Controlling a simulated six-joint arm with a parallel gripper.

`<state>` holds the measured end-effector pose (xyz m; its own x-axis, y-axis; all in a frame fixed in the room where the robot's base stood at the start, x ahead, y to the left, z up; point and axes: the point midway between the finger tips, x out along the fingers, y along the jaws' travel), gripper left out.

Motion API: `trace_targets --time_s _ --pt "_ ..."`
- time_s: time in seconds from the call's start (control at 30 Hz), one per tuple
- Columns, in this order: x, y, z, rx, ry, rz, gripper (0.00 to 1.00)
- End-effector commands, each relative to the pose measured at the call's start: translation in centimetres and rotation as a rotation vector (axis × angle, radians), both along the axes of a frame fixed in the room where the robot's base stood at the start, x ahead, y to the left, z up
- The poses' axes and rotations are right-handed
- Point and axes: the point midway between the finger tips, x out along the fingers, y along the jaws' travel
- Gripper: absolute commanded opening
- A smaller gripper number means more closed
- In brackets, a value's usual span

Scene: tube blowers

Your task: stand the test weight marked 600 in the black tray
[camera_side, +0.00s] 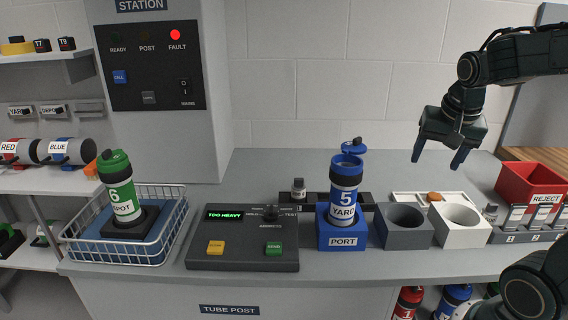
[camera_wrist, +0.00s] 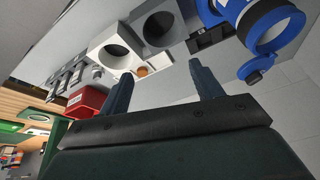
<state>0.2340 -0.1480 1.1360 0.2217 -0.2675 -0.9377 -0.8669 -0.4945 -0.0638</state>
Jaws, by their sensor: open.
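A small grey metal weight (camera_side: 298,189) with a pale label stands at the left end of a low black tray (camera_side: 367,200), behind the blue port. A second small grey weight (camera_side: 490,212) stands at the right, beside the white block; it also shows in the wrist view (camera_wrist: 97,72). I cannot read the number on either weight. The middle of the tray is hidden behind the blue canister; part of the tray shows in the wrist view (camera_wrist: 210,40). My gripper (camera_side: 438,160) is open and empty, pointing down above the bench, above and behind the white block. Its fingers also show in the wrist view (camera_wrist: 160,74).
The blue canister (camera_side: 343,196), lid open, stands in the blue port (camera_side: 342,240). Grey (camera_side: 404,240) and white (camera_side: 460,238) holed blocks, a white tray (camera_side: 408,196) with an orange piece, and a red reject bin (camera_side: 530,183) lie right. The console (camera_side: 240,258) reads TOO HEAVY.

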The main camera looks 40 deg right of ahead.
Motion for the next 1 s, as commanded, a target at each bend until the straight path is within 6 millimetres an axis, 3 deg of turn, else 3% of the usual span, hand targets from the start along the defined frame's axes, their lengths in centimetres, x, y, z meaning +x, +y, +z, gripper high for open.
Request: trace_targets --time_s 0.27,0.6,0.8,1.0 --pt "-0.9 -8.6 -2.3 0.017 0.035 -0.499 0.65" --pt "-5.4 -18.0 -6.0 -0.009 0.065 -1.068 0.65" --pt "-7.7 -20.8 -7.5 -0.031 0.073 -1.261 0.65" --pt "-8.3 -21.4 -7.9 -0.038 0.074 -1.31 0.65"
